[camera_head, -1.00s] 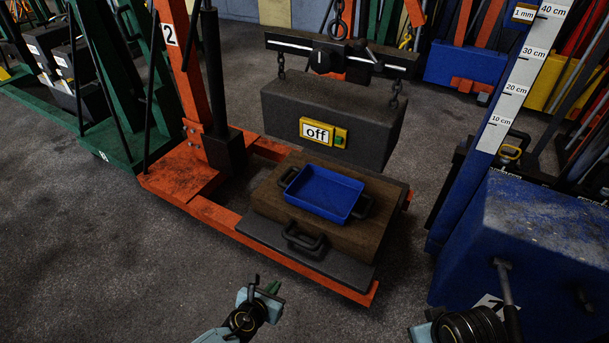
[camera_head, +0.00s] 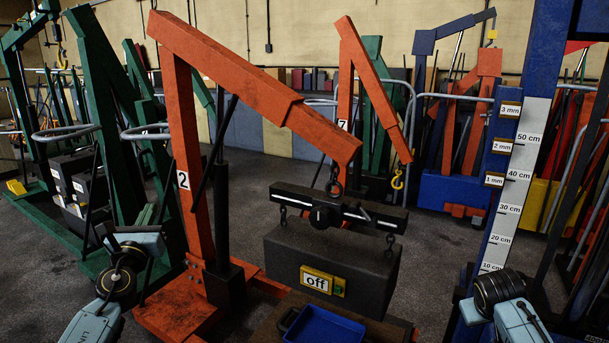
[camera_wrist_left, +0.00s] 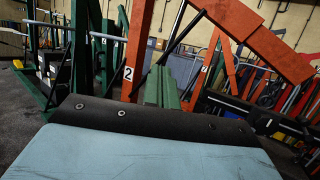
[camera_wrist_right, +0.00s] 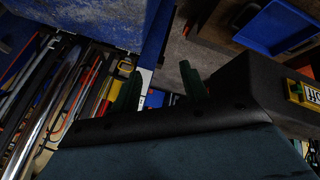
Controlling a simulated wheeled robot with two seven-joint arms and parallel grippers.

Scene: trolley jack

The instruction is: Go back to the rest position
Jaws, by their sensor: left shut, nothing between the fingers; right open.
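My left gripper (camera_wrist_left: 162,88) shows in the left wrist view with its green fingers together and nothing between them. In the head view the left arm is raised at the lower left, in front of the green frames and left of the orange crane marked 2 (camera_head: 183,180). My right gripper (camera_wrist_right: 160,88) shows in the right wrist view with its green fingers apart and empty. In the head view the right forearm is at the lower right, by the blue column; its fingers cannot be made out there.
A dark block (camera_head: 330,262) labelled "off" hangs by chains from the orange crane. A blue tray (camera_head: 325,327) lies below it. The blue column with a centimetre scale (camera_head: 517,185) stands close to my right arm. Green frames stand at the left.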

